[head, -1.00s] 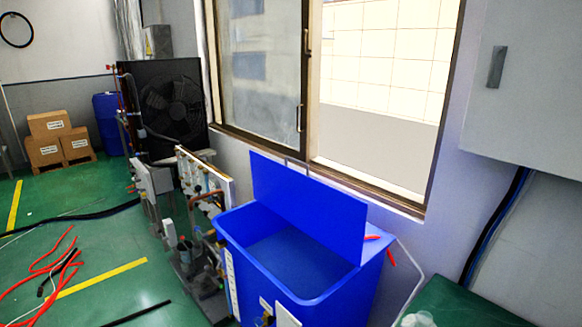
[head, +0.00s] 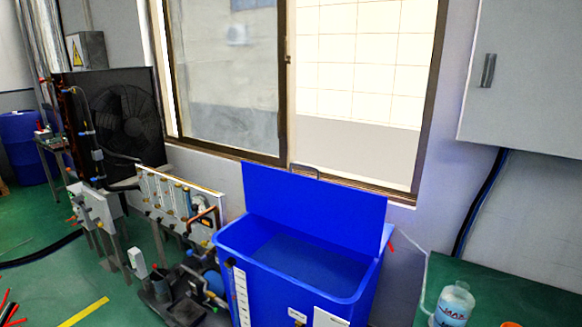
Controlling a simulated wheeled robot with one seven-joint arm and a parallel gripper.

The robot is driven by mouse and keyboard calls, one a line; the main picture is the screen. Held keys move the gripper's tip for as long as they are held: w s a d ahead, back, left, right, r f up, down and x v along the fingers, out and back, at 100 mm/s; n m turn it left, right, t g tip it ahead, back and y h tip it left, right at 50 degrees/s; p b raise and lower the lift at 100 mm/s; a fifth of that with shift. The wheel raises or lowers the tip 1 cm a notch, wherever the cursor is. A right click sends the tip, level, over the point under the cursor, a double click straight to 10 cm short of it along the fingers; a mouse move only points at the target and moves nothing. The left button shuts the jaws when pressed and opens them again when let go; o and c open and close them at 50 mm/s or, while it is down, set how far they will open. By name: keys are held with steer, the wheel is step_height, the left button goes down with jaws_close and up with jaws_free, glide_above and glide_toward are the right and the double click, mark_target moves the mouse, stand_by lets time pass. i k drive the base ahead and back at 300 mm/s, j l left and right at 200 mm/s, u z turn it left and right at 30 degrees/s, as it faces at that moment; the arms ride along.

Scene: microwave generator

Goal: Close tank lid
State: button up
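The blue tank (head: 236,243) stands in the lower middle of the head view, below the window. Its blue lid (head: 312,204) stands upright along the tank's back edge, so the tank is open at the top and its inside shows. A small grey handle shows at the lid's top edge. White labels are on the tank's front. My gripper and arm are not in this view.
Left of the tank are a panel with pipes and valves (head: 172,200), a pump assembly (head: 185,295) and a black fan radiator (head: 120,120). A green-topped table with a bottle (head: 455,305) is at the right. A grey wall cabinet (head: 525,75) hangs above it.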

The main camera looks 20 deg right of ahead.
mark_target(354, 219)
steer(key=i+j+z, duration=0.1)
steer(key=j, duration=0.3)
steer(key=i+j+z, duration=0.1)
steer(key=i+j, duration=0.15)
steer(key=j, duration=0.15)
steer(key=i+j, duration=0.15)
steer(key=j, duration=0.25)
steer(key=i+j+z, duration=0.15)
steer(key=j, duration=0.25)
steer(key=i+j+z, duration=0.1)
steer(key=j, duration=0.3)
steer(key=i+j+z, duration=0.1)
steer(key=j, duration=0.35)
steer(key=i+j+z, duration=0.2)
steer(key=i, duration=0.3)
steer(key=i+j+z, duration=0.15)
steer(key=i+j, duration=0.3)
steer(key=i+z, duration=0.1)
steer(key=i, duration=0.25)
